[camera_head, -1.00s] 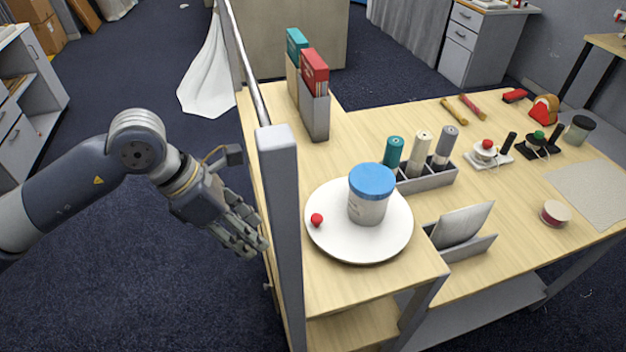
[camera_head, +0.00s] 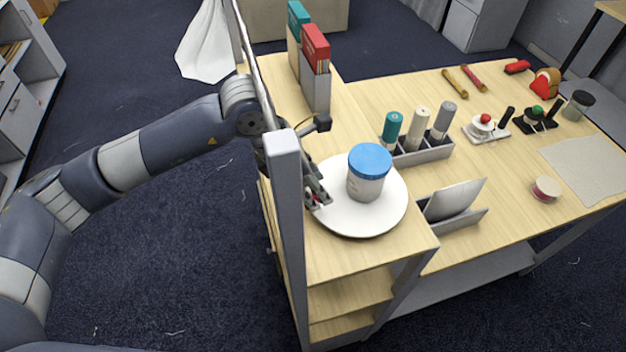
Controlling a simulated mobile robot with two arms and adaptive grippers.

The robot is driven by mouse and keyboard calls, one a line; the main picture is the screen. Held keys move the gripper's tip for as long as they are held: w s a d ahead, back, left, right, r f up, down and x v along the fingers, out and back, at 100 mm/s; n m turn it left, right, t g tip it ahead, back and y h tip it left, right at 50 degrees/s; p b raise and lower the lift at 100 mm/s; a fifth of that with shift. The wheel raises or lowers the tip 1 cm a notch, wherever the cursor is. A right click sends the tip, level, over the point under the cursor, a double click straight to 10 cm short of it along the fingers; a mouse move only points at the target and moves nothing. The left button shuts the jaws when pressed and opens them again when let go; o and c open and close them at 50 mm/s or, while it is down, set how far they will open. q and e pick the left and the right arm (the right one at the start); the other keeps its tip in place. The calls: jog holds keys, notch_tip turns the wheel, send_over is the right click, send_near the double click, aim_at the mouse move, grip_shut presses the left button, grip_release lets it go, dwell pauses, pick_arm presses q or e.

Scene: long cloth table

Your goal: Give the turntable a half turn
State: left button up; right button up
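The turntable (camera_head: 362,220) is a round white disc on the left end of the wooden table. A jar with a blue lid (camera_head: 369,170) stands upright on it, right of its middle line. My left gripper (camera_head: 317,197) reaches past the grey post to the disc's left edge. Bits of red show between its fingers, where the turntable's small red knob is. The fingers and post mostly hide the knob, and I cannot tell whether they are closed on it. My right gripper is not in view.
A grey post (camera_head: 287,220) and rail stand along the table's left edge, close to my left arm. File boxes (camera_head: 316,75) stand behind the turntable. A bottle rack (camera_head: 425,153) and a letter holder (camera_head: 462,218) stand close on its right.

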pick_arm(q)
jog(key=shift+d+f, duration=0.1)
jog(key=shift+f, duration=0.1)
jog(key=shift+w+f+p, duration=0.2)
jog(key=shift+f+p, duration=0.1)
jog(key=shift+f, duration=0.15)
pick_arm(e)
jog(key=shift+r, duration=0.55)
